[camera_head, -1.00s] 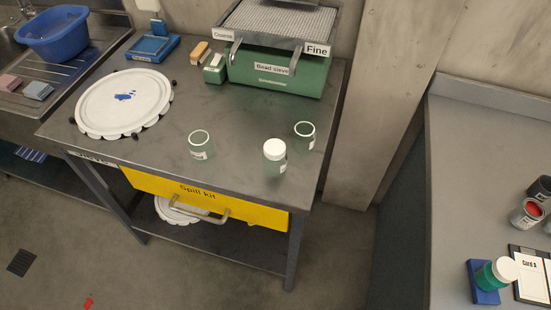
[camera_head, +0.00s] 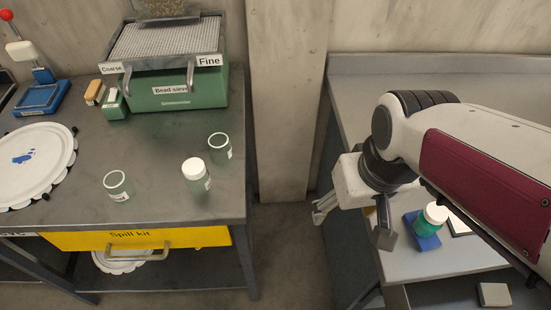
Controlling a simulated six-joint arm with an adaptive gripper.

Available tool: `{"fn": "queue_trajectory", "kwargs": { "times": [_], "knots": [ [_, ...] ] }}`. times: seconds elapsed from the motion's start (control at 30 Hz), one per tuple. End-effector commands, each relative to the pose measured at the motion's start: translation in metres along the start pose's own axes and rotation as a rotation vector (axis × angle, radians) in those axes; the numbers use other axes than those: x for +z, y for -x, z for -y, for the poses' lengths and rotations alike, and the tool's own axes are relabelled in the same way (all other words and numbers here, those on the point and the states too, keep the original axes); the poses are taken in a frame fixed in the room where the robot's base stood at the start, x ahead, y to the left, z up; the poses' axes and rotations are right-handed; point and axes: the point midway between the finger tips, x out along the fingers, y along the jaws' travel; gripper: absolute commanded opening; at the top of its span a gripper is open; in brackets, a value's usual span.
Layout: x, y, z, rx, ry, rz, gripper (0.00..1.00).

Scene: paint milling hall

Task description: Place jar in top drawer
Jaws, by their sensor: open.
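A green jar with a white lid (camera_head: 430,222) stands on a blue block (camera_head: 421,242) on the right bench. My gripper (camera_head: 353,226) is open and empty, left of this jar and over the bench's left edge. Three clear glass jars stand on the left table: an open one (camera_head: 119,187), one with a white lid (camera_head: 196,176) and another open one (camera_head: 220,150). A yellow drawer front labelled Spill kit (camera_head: 75,241) sits under the left table and looks shut. I cannot tell which drawer is the top drawer.
A concrete pillar (camera_head: 286,100) and a floor gap separate table and bench. A grey block (camera_head: 494,294) lies low at right.

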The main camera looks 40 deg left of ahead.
Motion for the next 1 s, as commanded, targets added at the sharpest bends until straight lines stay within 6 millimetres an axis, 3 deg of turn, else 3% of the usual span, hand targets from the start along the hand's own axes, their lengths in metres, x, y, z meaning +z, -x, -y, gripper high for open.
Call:
{"fn": "queue_trajectory", "kwargs": {
  "times": [0.3,0.8,1.0],
  "knots": [
    [-0.048,-0.037,0.078,-0.051,0.200,0.022,0.60],
    [-0.103,-0.096,0.216,-0.128,0.497,-0.004,0.60],
    [-0.128,-0.108,0.255,-0.154,0.576,-0.050,0.60]
  ]
}}
